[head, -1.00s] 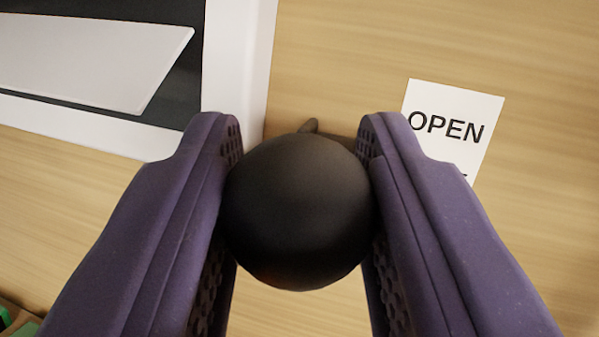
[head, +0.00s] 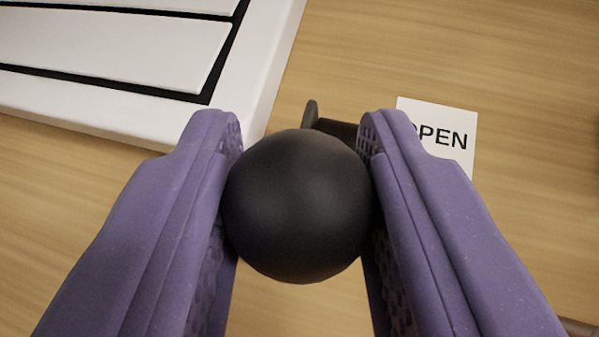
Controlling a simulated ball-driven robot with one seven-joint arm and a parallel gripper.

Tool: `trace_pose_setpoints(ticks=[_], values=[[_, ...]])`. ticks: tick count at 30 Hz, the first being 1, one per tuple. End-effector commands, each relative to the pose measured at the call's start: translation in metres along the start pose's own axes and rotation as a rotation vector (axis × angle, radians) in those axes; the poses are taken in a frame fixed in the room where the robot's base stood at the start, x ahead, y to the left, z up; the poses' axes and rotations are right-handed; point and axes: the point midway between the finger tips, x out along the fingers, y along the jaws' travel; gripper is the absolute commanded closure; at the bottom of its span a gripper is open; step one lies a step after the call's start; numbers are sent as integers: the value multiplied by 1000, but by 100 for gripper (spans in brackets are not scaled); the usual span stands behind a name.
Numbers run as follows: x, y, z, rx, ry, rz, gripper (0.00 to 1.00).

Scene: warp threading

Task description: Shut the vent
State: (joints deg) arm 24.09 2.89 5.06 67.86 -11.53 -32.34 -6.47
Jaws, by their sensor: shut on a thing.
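My gripper (head: 300,205), with two purple padded fingers, is shut on a round black knob (head: 298,210) in the middle of the head view. Part of a dark lever (head: 333,127) shows behind the knob, between the fingertips. The vent (head: 235,110), a white frame with white slats (head: 130,45), is at the upper left. Its slats lie nearly level with the frame, with narrow dark gaps between them. A white card reading "OPEN" (head: 450,145) is at the right, partly hidden by the right finger.
The wood-grained panel (head: 420,50) around the vent is mostly bare. A greyish thing (head: 580,327) shows at the lower right edge, too little of it to name.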

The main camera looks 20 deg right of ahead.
Motion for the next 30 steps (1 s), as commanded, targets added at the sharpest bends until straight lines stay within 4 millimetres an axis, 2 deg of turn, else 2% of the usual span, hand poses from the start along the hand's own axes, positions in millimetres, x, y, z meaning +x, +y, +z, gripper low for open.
trace_pose_setpoints(ticks=[3, 17, 18, 21, 30], values=[[-2, -1, 7, 0, -10, -2, 100], [-2, -1, 8, 1, -13, -2, 100], [-2, -1, 8, 1, -13, -2, 60], [-2, -1, 8, 1, -12, -2, 40], [-4, -1, 6, 0, -8, -1, 40]])
